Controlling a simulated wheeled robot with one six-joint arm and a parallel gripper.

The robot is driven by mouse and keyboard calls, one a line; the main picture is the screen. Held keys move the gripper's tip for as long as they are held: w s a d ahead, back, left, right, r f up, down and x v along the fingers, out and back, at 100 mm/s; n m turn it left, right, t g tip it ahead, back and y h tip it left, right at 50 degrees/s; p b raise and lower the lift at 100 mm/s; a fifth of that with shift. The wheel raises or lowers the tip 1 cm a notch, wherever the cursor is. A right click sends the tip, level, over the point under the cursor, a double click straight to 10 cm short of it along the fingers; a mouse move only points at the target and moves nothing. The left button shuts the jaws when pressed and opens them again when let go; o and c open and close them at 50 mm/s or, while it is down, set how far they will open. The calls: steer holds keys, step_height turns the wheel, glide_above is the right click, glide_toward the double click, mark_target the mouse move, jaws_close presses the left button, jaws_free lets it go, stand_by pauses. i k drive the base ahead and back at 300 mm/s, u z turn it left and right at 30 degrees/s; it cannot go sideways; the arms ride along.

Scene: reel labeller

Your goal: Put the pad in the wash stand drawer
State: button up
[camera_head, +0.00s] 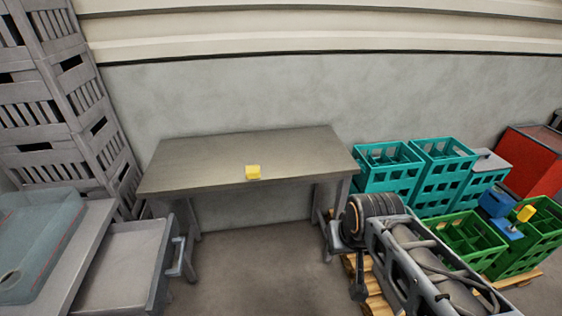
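A small yellow block (253,171), which I take to be the pad, lies near the front edge of the grey table (200,172). The wash stand (88,245) is at the lower left, with a teal basin (38,240) on top. Its drawer (122,262) is pulled out to the right; the part of its floor that shows is bare. A handle (178,258) is on the drawer's front. My arm reaches in from the lower right. My gripper seems to be at the arm's end (335,237), below the table's right end and apart from the pad; its fingers are not clear.
Grey crates (60,95) are stacked at the left. Teal crates (390,168) and green crates (462,238) stand at the right, near a red box (530,160) and a blue item with a yellow top (525,213). The floor between drawer and arm is clear.

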mark_target(129, 268)
steer(key=z, duration=0.15)
steer(key=i, duration=0.75)
steer(key=u, duration=0.75)
steer(key=i, duration=0.5)
steer(key=u, duration=0.55)
